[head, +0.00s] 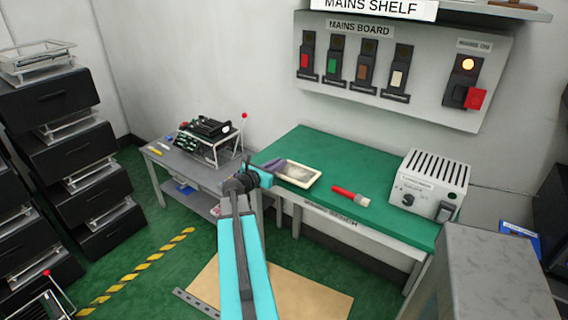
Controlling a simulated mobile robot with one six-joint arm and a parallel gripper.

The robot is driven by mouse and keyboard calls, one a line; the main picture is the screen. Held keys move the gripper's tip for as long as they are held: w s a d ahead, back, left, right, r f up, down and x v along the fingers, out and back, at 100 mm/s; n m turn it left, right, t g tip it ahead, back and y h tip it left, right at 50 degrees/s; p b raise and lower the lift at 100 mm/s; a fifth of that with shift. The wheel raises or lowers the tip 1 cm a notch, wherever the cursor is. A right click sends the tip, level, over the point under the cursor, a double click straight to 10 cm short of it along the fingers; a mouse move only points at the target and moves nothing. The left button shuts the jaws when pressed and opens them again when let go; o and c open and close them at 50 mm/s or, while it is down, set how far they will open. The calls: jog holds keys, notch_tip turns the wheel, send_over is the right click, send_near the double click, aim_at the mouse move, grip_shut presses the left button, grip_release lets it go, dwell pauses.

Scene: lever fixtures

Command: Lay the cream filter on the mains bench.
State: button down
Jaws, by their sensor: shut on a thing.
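The cream filter (299,183) is a flat rectangle with a pale frame and a darker centre. It shows over the left part of the green-topped mains bench (330,153). My gripper (275,165) reaches in from the lower middle and is shut on the filter's left side. The filter looks nearly level. I cannot tell whether its underside touches the bench top or is a little above it. The fingertips are small and partly hidden by the wrist.
A red-handled brush (350,196) lies right of the filter. A white slotted power unit (433,184) stands at the bench's right. The mains board (400,75) with several switches hangs above. A grey side table (180,165) holds a rack. Green bench top behind the filter is clear.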

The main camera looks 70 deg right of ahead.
jog(key=shift+w+p+x, duration=0.2)
jog(key=shift+p+x, duration=0.1)
jog(key=shift+x, duration=0.75)
jog(key=shift+w+p+x, duration=0.2)
jog(key=shift+p+x, duration=0.05)
jog(key=shift+x, duration=0.75)
jog(key=shift+d+r, duration=0.15)
jog(key=shift+d, duration=0.1)
jog(key=shift+d, duration=0.55)
jog(key=shift+d+f+p, duration=0.1)
jog(key=shift+f+p, duration=0.2)
jog(key=shift+p, duration=0.1)
jog(key=shift+f+p, duration=0.5)
jog(key=shift+f, duration=1.05)
jog(key=shift+f, duration=0.15)
jog(key=c, duration=1.8)
grip_release()
jog(key=shift+o, duration=0.2)
jog(key=shift+r, duration=0.25)
